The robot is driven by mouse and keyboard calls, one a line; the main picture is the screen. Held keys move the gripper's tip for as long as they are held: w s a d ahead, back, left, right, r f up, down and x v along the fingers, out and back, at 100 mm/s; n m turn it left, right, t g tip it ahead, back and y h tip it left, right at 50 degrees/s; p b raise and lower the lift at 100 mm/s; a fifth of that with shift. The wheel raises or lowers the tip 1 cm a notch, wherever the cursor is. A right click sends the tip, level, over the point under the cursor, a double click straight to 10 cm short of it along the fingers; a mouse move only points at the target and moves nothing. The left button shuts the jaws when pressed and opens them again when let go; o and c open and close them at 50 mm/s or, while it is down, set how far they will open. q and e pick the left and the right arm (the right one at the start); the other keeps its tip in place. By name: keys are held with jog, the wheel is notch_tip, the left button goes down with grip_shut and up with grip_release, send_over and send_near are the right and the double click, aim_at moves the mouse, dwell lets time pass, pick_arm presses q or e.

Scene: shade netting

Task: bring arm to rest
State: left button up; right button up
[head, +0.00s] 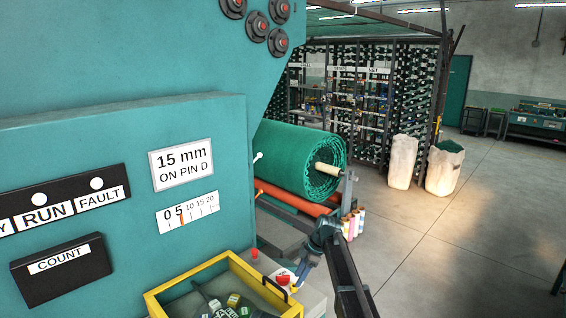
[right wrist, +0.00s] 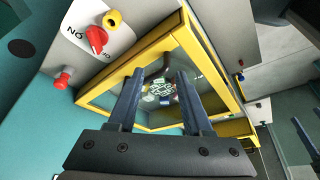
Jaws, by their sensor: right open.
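My right arm (head: 350,275) comes in from the bottom of the head view and bends down at the wrist. My right gripper (head: 297,279) is by the right side of a yellow-framed box (head: 158,303). In the right wrist view, the gripper's two fingers (right wrist: 158,82) are apart with nothing between them. They point toward the clear cover of the yellow-framed box (right wrist: 112,82), with small pieces visible beyond. I cannot tell whether the fingers touch it. My left gripper is not in view.
A teal machine (head: 120,140) fills the left. A red knob (right wrist: 97,38) and a red button (right wrist: 63,79) sit beside the box. A green net roll (head: 300,160) is behind the arm. White sacks (head: 403,160) stand farther back. The floor (head: 450,240) at right is clear.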

jog(key=shift+m+h, duration=0.3)
jog(key=shift+m, duration=0.5)
jog(key=s+f, duration=0.1)
jog(key=s, duration=0.1)
jog(key=s+a+b, duration=0.1)
jog(key=s+f+b, duration=0.1)
jog(key=s, duration=0.1)
jog(key=shift+s+a+f, duration=0.15)
jog(key=shift+s+f, duration=0.2)
pick_arm(q)
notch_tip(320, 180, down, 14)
jog(key=b, duration=1.1)
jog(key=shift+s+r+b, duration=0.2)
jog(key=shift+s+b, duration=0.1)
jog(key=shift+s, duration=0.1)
pick_arm(e)
jog(key=s+f+m+h, duration=0.1)
jog(key=s+f+m, duration=0.3)
jog(key=s, duration=0.7)
jog(key=s+d+f+m+h, duration=0.1)
jog(key=s+f+m, duration=0.3)
jog(key=s, duration=0.7)
jog(key=s+f+m+h, duration=0.3)
jog(key=s+f+m, duration=0.1)
jog(key=s, duration=0.7)
jog(key=shift+d+f+m, duration=0.2)
jog(key=shift+f+m, duration=0.05)
jog(key=shift+m, duration=0.15)
